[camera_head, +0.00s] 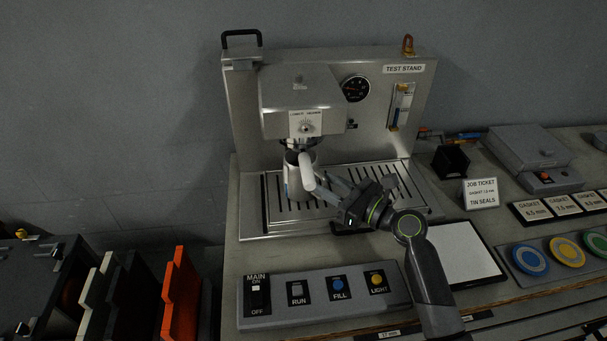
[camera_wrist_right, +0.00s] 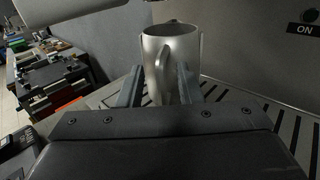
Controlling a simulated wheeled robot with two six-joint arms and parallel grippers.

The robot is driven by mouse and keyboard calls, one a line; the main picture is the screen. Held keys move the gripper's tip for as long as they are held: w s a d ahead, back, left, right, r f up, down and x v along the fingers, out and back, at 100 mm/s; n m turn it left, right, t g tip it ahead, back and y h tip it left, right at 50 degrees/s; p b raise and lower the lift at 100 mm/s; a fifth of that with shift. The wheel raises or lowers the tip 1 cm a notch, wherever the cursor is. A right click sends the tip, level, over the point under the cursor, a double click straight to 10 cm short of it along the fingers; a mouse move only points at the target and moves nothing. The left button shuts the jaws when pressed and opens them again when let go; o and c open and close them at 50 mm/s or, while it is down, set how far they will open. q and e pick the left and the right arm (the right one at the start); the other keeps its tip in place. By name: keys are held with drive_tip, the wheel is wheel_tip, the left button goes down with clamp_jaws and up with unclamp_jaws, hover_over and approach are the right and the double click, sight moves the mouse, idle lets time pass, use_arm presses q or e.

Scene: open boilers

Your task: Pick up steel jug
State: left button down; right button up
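The steel jug (camera_head: 292,184) stands upright on the slatted drip tray (camera_head: 400,186) under the spout of the test stand. In the head view a pale handle (camera_head: 306,172) partly hides it. In the right wrist view the jug (camera_wrist_right: 180,52) is straight ahead, its own handle facing the camera. My right gripper (camera_head: 326,187) reaches in from the right, low over the tray. In the wrist view its fingers (camera_wrist_right: 158,88) are apart, with the jug's handle between them in the picture. I cannot tell whether they touch the jug. My left gripper is not in view.
The metal test stand (camera_head: 375,125) rises behind the tray, its boiler head (camera_head: 300,100) overhanging the jug. In front is a switch panel (camera_head: 324,296). A job ticket (camera_head: 480,193), a pale pad (camera_head: 458,252) and coloured gasket discs (camera_head: 565,251) lie to the right.

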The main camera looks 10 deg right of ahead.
drive_tip(key=shift+x, duration=0.95)
drive_tip(key=shift+d, duration=0.1)
drive_tip(key=shift+c, duration=0.3)
clamp_jaws()
drive_tip(key=shift+r, duration=0.1)
